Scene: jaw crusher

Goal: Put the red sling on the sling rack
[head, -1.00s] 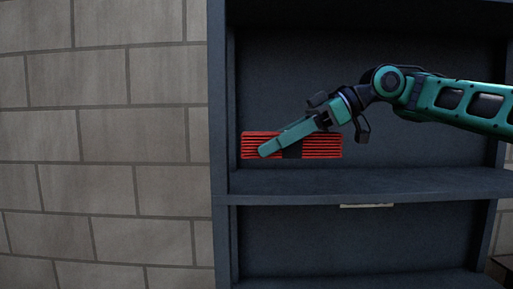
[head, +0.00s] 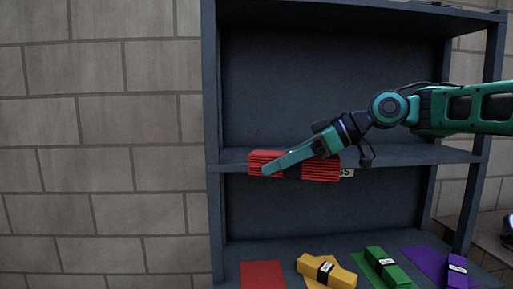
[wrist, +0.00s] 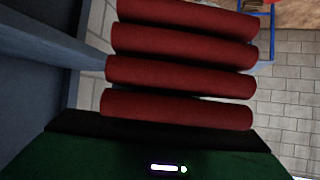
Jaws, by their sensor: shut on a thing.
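The red sling (head: 320,168) is a folded, ribbed red bundle with a dark band around its middle. My gripper (head: 268,170) is shut on it and holds it in front of the middle shelf of the sling rack (head: 212,130). In the wrist view the red sling (wrist: 180,75) fills the middle as several thick red folds. The rack is a dark blue-grey shelf unit. On its lower shelf a bare red patch (head: 263,275) lies at the left. A label on the middle shelf's edge is partly hidden behind the sling.
A yellow sling (head: 328,270), a green sling (head: 385,268) and a purple sling (head: 440,265) lie on the lower shelf, right of the red patch. The middle shelf (head: 420,154) looks clear where visible. A block wall (head: 100,150) stands at the left.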

